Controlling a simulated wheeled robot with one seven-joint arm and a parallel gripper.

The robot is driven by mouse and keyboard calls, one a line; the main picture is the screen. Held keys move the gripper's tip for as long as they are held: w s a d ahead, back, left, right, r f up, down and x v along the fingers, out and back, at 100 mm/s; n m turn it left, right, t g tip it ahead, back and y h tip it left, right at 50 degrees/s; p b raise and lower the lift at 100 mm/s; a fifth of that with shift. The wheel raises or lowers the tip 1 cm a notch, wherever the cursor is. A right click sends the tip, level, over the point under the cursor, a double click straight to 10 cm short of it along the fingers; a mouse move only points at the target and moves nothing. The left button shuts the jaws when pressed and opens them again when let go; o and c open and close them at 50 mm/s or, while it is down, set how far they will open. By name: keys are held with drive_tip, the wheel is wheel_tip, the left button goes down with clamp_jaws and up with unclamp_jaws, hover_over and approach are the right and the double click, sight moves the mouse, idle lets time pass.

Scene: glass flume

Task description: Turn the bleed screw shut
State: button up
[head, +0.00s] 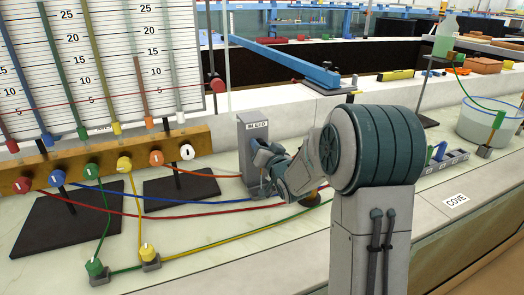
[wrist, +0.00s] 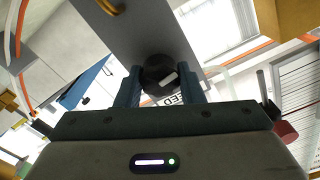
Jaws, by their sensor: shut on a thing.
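The bleed screw is a round black knob with a white mark (wrist: 160,75), seen in the wrist view on the face of a grey block. My gripper (wrist: 161,90) is shut on the knob, with one blue-grey finger on each side of it. In the head view the grey block (head: 258,140) stands upright on the bench with a "BLEED" label on top. There my gripper (head: 257,172) is at the block's front face, and the knob is hidden behind my gripper and wrist.
A manometer board (head: 100,60) with coloured tubes stands at left above an orange-brown manifold (head: 105,160) with several knobs. Coloured hoses run over the bench near the block. A clear bucket (head: 485,122) stands at right.

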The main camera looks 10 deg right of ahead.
drive_tip(key=m, duration=0.4)
drive_tip(key=shift+d+m, duration=0.1)
drive_tip(key=shift+m, duration=0.3)
drive_tip(key=m, duration=0.5)
drive_tip(key=shift+p, duration=0.35)
drive_tip(key=m+p, duration=0.1)
drive_tip(key=m, duration=0.4)
drive_tip(key=shift+p, duration=0.4)
drive_tip(key=m+p, duration=0.2)
drive_tip(key=m, duration=0.2)
drive_tip(key=shift+f+m, duration=0.15)
drive_tip(key=shift+m, duration=0.15)
drive_tip(key=o, duration=1)
drive_tip(key=s+d, duration=0.1)
drive_tip(key=s, duration=0.8)
drive_tip(key=s+d, duration=0.1)
drive_tip(key=s, duration=0.3)
drive_tip(key=shift+s+d+p, duration=0.25)
drive_tip(key=shift+d+p, duration=0.05)
drive_tip(key=shift+p, duration=0.05)
